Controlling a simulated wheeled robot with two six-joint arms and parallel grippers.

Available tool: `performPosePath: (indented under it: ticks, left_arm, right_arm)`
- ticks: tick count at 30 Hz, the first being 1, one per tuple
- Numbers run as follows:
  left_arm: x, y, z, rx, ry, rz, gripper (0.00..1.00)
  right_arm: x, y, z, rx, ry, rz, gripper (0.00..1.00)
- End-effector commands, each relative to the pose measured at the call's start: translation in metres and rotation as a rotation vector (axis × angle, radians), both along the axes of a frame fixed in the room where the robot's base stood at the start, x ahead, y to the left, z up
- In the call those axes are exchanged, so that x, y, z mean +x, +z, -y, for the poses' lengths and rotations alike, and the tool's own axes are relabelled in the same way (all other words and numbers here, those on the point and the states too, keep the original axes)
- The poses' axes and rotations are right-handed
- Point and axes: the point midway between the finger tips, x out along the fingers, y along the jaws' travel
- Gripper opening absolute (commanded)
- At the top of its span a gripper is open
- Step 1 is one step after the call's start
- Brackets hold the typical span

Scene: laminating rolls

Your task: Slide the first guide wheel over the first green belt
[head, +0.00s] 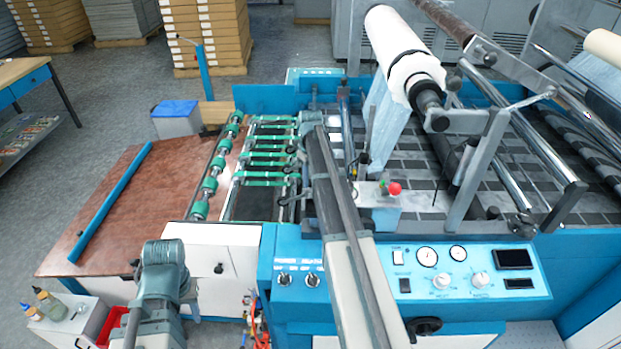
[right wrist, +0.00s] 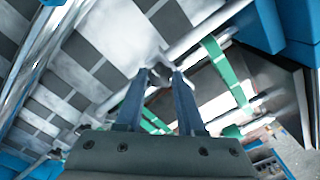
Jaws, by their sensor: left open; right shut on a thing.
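Several green belts (head: 265,154) run side by side across the feed section of the machine in the head view. My right gripper (right wrist: 160,74) is shut on a small metallic part, apparently the first guide wheel, mostly hidden between the fingertips. In the head view my right arm covers part of the belts' right ends. My left gripper (head: 165,254) is over the front left, apart from the belts, open; its fingers are hard to make out.
A shaft with green rollers (head: 210,185) stands left of the belts, beside a brown feed table (head: 120,195). A white film roll (head: 400,50) hangs above the right side. The blue control panel (head: 440,275) lies in front. The brown table is mostly clear.

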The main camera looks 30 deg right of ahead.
Motion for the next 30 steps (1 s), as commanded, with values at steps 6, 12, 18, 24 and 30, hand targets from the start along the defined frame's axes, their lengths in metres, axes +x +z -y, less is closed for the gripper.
performPosePath:
  ticks: [6,12,18,24,30]
  left_arm:
    - [0.000,0.000,0.000,0.000,0.000,0.000,0.42]
    - [0.000,0.000,0.000,0.000,0.000,0.000,0.42]
    - [0.000,0.000,0.000,0.000,0.000,0.000,0.42]
    - [0.000,0.000,0.000,0.000,0.000,0.000,0.42]
    - [0.000,0.000,0.000,0.000,0.000,0.000,0.42]
  right_arm:
    - [-0.028,0.000,-0.017,0.000,0.001,0.000,0.00]
    - [-0.070,0.000,-0.042,0.000,0.000,0.000,0.00]
    - [-0.077,0.000,-0.047,0.001,-0.001,-0.001,0.00]
    - [-0.077,0.000,-0.047,0.001,0.000,-0.002,0.41]
    - [-0.076,0.000,-0.047,0.001,0.000,-0.001,0.68]
